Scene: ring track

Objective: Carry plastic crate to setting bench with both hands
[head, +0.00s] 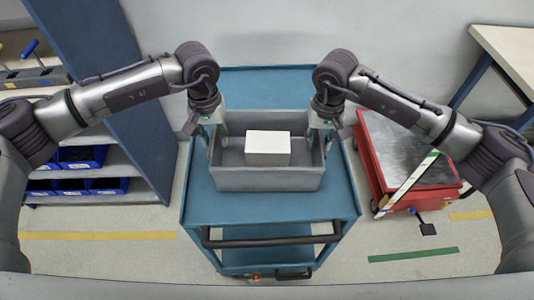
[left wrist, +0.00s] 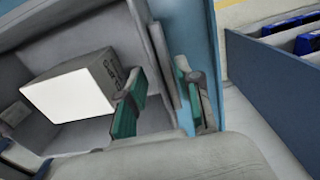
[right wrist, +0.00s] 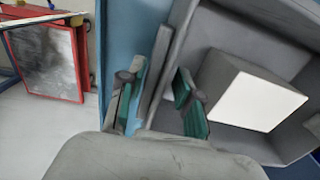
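The grey plastic crate (head: 266,180) stands level on the upper shelf of a blue cart, with a white-topped box (head: 268,143) inside. My left gripper (head: 208,134) is at the crate's left wall. In the left wrist view its fingers (left wrist: 160,100) are apart, one on each side of the crate wall (left wrist: 157,55), with gaps showing. My right gripper (head: 324,136) is at the right wall. In the right wrist view its fingers (right wrist: 158,102) also straddle the crate wall (right wrist: 160,75), apart. I cannot tell which bench is the setting bench.
The blue cart (head: 270,207) has a dark handle (head: 270,240) at its near side. A blue shelf unit (head: 120,100) with blue bins stands left. A red cart (head: 405,165) stands right, below a pale-topped bench (head: 510,50). A wall is behind. Floor shows on both sides.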

